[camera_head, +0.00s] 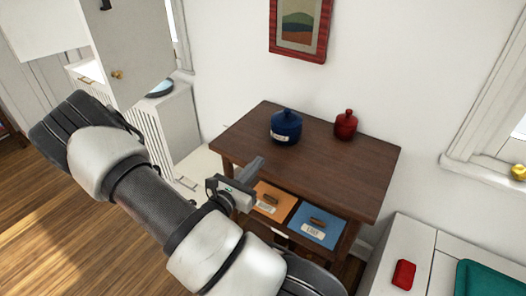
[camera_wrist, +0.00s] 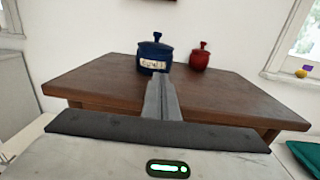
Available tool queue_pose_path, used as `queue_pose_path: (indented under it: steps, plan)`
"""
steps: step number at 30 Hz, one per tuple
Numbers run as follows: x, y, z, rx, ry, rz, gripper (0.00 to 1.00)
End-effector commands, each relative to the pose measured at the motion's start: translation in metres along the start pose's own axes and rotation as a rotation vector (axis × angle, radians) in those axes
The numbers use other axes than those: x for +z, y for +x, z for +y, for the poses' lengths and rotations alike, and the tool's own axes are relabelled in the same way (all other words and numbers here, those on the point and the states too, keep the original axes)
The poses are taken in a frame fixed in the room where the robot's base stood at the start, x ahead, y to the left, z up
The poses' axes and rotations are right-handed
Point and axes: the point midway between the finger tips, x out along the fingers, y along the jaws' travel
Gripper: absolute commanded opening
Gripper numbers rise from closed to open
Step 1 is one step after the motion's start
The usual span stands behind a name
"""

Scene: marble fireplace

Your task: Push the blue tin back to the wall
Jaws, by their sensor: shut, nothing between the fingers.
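The blue tin (camera_head: 286,127) is a lidded, labelled jar standing upright on the dark wooden table (camera_head: 330,167). In the head view it is on the left half of the table top, with some bare wood behind it toward the wall (camera_head: 226,66). The wrist view shows the blue tin (camera_wrist: 154,55) almost straight ahead, its label facing me. My gripper (camera_head: 257,163) is shut and empty at the table's front left edge, in front of the tin and apart from it. In the wrist view my shut fingers (camera_wrist: 160,98) point at the tin and overlap the view below it.
A red lidded jar (camera_head: 346,124) stands right of the tin, near the wall. A white radiator (camera_head: 165,125) is at the left, a white cabinet (camera_head: 438,256) at the right.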

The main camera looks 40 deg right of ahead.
Motion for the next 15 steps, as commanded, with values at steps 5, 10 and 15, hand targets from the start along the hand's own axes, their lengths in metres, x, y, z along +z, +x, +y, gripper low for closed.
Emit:
queue_pose_path:
  steps: [5, 10, 15]
  plan:
    - [0.0, 0.026, -0.002, -0.006, 0.002, -0.001, 0.0]
    - [-0.001, 0.063, -0.002, -0.007, 0.003, 0.0, 0.0]
    - [0.0, 0.098, -0.002, -0.007, 0.003, -0.001, 0.0]
